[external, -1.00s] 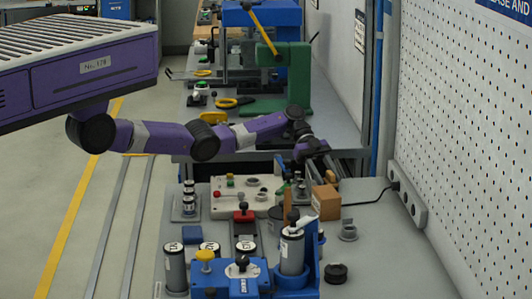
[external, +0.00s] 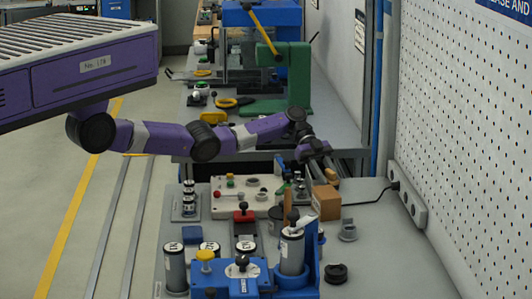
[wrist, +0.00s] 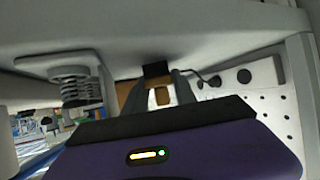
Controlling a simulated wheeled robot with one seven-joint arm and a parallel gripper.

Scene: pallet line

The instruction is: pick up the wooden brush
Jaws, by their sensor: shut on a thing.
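The wooden brush shows as a small tan piece (external: 331,175) at the end of my arm in the external view, just above and behind a cardboard box. In the wrist view the brush (wrist: 162,97) sits between the two grey fingers. My gripper (external: 326,168) is shut on it; the gripper also shows in the wrist view (wrist: 163,92).
The cardboard box (external: 326,203) stands close below my gripper. A white control panel (external: 232,201) lies to its left. Labelled cylinders and a blue fixture (external: 238,278) fill the front of the bench. A pegboard wall (external: 470,150) bounds the right side.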

